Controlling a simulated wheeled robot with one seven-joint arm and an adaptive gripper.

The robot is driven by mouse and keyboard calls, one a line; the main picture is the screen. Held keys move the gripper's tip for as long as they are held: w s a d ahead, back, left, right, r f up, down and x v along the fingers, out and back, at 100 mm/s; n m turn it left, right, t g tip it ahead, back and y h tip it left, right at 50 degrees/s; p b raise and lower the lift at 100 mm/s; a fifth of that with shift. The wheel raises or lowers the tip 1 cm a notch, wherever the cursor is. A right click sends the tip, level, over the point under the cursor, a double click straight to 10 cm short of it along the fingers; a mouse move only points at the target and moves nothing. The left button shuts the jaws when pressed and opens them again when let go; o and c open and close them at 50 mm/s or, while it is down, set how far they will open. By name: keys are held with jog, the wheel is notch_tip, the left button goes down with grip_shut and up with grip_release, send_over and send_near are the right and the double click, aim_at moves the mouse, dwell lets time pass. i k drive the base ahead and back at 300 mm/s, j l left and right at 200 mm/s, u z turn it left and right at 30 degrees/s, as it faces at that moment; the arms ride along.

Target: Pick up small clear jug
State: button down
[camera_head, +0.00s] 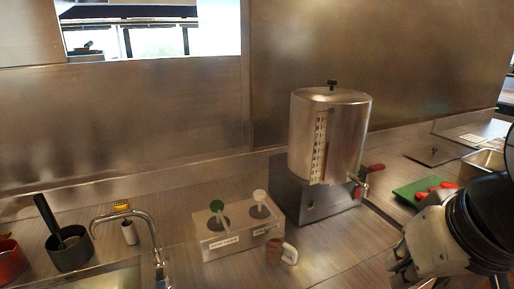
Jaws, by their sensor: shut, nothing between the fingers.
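A small jug-like cup (275,251) with a pale handle on its right stands on the counter, in front of the white dispenser box. Its body looks brownish, and I cannot tell whether it is clear. My gripper (398,268) is at the lower right, at the end of my arm, partly cut off by the bottom edge. It is shut and empty, well to the right of the cup and apart from it.
A large steel urn (330,135) with a red-handled tap stands behind the cup. A white box (238,236) with two pumps is just behind it. A faucet (125,215) and sink, a black pot (70,248) and a green board (420,192) are around. The counter right of the cup is clear.

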aim_at(275, 244)
jog(key=u, duration=2.2)
jog(key=z, duration=1.75)
jog(key=k+j+z, duration=0.15)
jog(key=k, duration=0.15)
jog(key=k+z, duration=0.15)
jog(key=k, duration=0.15)
